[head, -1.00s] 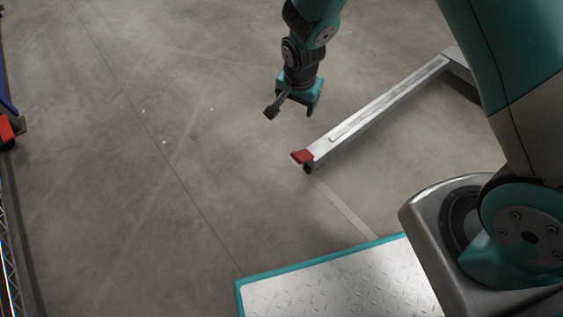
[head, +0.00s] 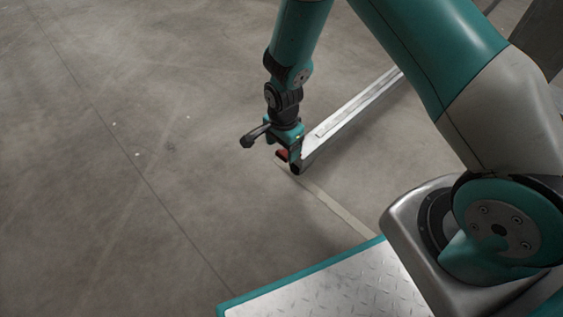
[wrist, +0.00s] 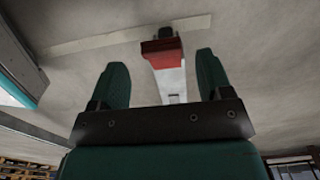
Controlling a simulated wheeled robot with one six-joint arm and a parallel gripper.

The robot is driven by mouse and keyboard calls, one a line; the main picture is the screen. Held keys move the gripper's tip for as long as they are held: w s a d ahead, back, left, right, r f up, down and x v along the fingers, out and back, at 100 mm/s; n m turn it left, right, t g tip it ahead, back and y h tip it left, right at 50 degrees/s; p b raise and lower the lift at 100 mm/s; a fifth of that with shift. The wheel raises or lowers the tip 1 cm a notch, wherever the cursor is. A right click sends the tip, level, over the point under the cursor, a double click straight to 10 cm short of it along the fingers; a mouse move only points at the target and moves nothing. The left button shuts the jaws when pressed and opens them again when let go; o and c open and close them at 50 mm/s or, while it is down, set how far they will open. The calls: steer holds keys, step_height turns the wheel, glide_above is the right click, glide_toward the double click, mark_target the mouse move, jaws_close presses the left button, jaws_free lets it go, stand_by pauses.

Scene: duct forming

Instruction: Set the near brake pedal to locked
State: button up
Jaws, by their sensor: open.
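The near brake pedal is a red pad (head: 282,155) at the near end of a long pale metal bar (head: 350,108) close to the floor. My gripper (head: 288,147) is open and empty, right above and beside the pedal, and partly hides it in the head view. In the wrist view the red pedal (wrist: 161,50) shows between the two teal fingers of my gripper (wrist: 160,68), nearer the right one. No finger clearly touches it. I cannot tell whether the pedal is up or down.
Bare concrete floor (head: 110,190) lies open to the left. A small dark caster (wrist: 166,32) shows by the pedal in the wrist view. A wooden pallet (wrist: 18,170) shows at the lower left there.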

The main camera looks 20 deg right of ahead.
mark_target(283, 154)
step_height(283, 154, down, 4)
steer(key=shift+f+b, duration=0.1)
steer(key=shift+b, duration=0.75)
